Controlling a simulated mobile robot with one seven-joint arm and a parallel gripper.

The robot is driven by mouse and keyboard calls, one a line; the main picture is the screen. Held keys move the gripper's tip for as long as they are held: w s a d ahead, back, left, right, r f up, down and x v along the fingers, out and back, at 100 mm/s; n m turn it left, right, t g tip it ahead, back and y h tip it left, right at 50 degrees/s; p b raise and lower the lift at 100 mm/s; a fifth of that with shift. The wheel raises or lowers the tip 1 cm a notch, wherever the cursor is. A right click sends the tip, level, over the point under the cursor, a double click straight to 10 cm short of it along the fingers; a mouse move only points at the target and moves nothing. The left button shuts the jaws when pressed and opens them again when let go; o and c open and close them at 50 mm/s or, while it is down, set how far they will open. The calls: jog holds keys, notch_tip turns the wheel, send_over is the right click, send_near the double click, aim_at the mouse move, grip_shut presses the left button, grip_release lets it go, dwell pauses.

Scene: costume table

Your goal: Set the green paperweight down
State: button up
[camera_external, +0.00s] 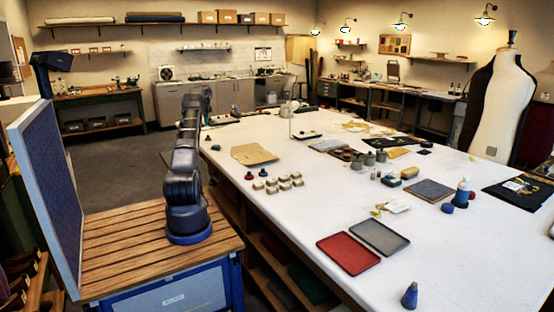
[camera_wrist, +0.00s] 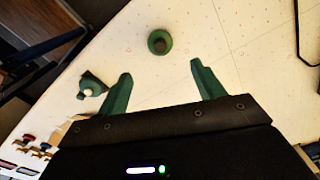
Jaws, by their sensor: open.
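A round green piece with a dark top, likely the green paperweight (camera_wrist: 160,42), stands on the white table in the wrist view. It is ahead of my gripper (camera_wrist: 162,78), in line with the gap between the fingers and apart from them. My gripper is open, with nothing between its two green fingers.
The long white table (camera_external: 290,235) carries a brown sheet (camera_external: 254,154), several small pale blocks, a red tray (camera_external: 348,253) and a grey tray (camera_external: 380,237). A thin upright rod (camera_wrist: 297,30) stands at right in the wrist view. White surface around the green piece is mostly clear.

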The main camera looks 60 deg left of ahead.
jog(key=shift+r, duration=0.3)
